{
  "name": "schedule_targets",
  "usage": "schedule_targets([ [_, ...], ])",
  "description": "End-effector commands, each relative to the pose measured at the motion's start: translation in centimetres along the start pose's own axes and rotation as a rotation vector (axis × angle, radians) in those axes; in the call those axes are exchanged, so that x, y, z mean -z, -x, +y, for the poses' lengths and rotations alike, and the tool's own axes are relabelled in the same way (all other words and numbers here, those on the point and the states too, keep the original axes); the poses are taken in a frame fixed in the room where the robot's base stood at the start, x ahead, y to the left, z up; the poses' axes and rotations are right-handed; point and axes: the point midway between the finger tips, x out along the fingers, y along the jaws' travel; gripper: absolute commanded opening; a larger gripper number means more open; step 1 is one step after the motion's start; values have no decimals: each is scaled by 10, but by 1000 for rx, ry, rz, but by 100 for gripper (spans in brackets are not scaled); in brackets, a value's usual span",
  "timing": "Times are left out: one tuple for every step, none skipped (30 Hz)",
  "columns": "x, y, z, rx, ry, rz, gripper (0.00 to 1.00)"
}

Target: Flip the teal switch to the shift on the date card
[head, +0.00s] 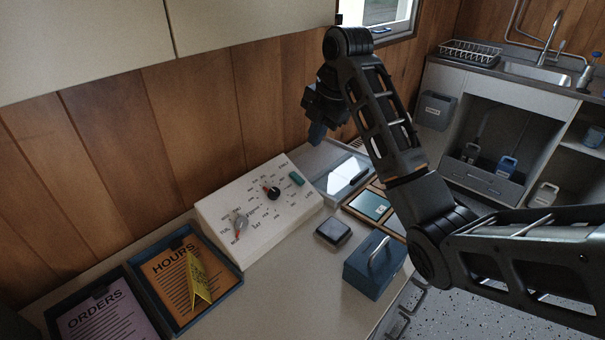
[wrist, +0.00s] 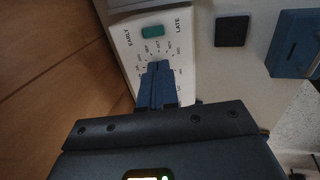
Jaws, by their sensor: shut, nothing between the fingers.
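The teal switch (head: 296,178) sits at the right end of the white control box (head: 218,212), between the printed words EARLY and LATE. It also shows in the wrist view (wrist: 152,31), with EARLY on its left and LATE on its right. I cannot tell which way it is tipped. My gripper (head: 316,134) is shut and empty, above the box's right end in the head view. In the wrist view its blue fingers (wrist: 158,80) point toward the switch and cover part of a dial. I cannot make out a date card for certain; a yellow folded card (head: 200,280) has unreadable writing.
The yellow card stands on the HOURS tray (head: 178,322), beside the ORDERS tray (head: 52,318). The box also carries a black knob (head: 272,193) and a grey knob (head: 240,222). A black pad (head: 333,231) and blue handled box (head: 374,266) stand in front.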

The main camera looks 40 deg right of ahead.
Motion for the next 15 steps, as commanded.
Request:
schedule_targets([
  [0, 0, 0, 0, 0, 0, 0],
  [0, 0, 0, -1, -1, 0, 0],
  [0, 0, 0, -1, -1, 0, 0],
  [0, 0, 0, -1, -1, 0, 0],
  [0, -1, 0, -1, -1, 0, 0],
  [0, -3, 0, -1, -1, 0, 0],
  [0, -5, 0, -1, -1, 0, 0],
  [0, -7, 0, -1, -1, 0, 0],
  [0, -12, 0, -1, -2, 1, 0],
  [0, -16, -1, 0, -2, 1, 0],
  [1, -20, -1, 0, -1, 2, 0],
  [1, -27, -1, 0, -1, 2, 0],
  [1, -32, -1, 0, -1, 2, 0],
  [1, -35, 0, 1, -2, 2, 0],
  [1, -43, 0, 2, -3, 2, 0],
])
